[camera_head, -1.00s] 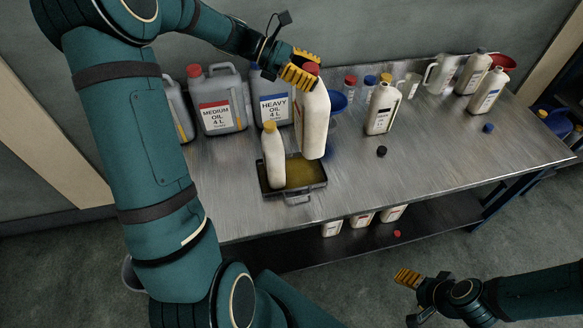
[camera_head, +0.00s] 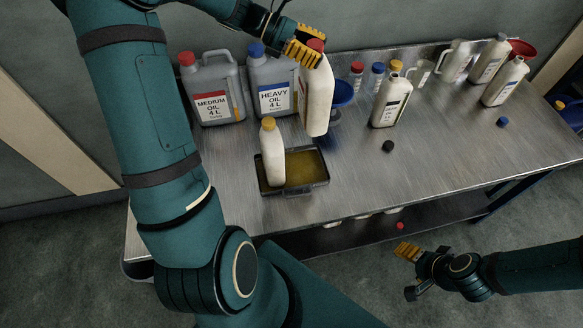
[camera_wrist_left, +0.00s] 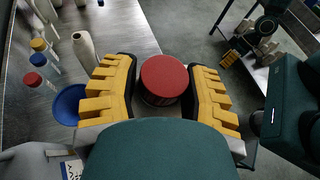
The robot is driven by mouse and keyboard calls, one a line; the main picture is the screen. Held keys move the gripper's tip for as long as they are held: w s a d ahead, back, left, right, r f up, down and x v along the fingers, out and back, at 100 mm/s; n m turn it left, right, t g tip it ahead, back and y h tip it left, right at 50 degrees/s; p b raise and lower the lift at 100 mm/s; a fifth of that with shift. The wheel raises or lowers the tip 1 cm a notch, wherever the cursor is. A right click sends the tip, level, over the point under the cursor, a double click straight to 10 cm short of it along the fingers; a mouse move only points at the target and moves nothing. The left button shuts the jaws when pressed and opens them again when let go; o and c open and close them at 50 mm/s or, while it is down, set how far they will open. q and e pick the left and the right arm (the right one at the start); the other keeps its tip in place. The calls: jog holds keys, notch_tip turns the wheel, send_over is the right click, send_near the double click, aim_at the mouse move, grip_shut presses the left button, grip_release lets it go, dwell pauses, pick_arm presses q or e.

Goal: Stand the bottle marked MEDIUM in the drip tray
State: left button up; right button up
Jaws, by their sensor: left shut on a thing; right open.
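My left gripper (camera_head: 304,46) is shut on the top of a white bottle (camera_head: 318,98) with a red cap. In the left wrist view the red cap (camera_wrist_left: 165,78) sits between the yellow fingers of the left gripper (camera_wrist_left: 166,92). No label shows on this bottle, so I cannot read its marking. It is upright, slightly tilted, behind the right part of the drip tray (camera_head: 293,190); I cannot tell whether its base touches the bench. A white bottle with a yellow cap (camera_head: 271,155) stands in the tray's left part. My right gripper (camera_head: 408,251) is open and empty, before the bench.
The MEDIUM OIL can (camera_head: 212,90) and HEAVY OIL can (camera_head: 272,85) stand behind the tray.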

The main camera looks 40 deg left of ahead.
pick_arm(q)
notch_tip(320, 180, down, 12)
jog(key=b, duration=0.5)
jog(key=shift+f, duration=0.2)
jog(key=b, duration=0.3)
jog(key=shift+r+g, duration=0.1)
jog(key=shift+g, duration=0.3)
jog(key=shift+f, duration=0.25)
jog(key=shift+f+b, duration=0.6)
jog(key=shift+f, duration=3.95)
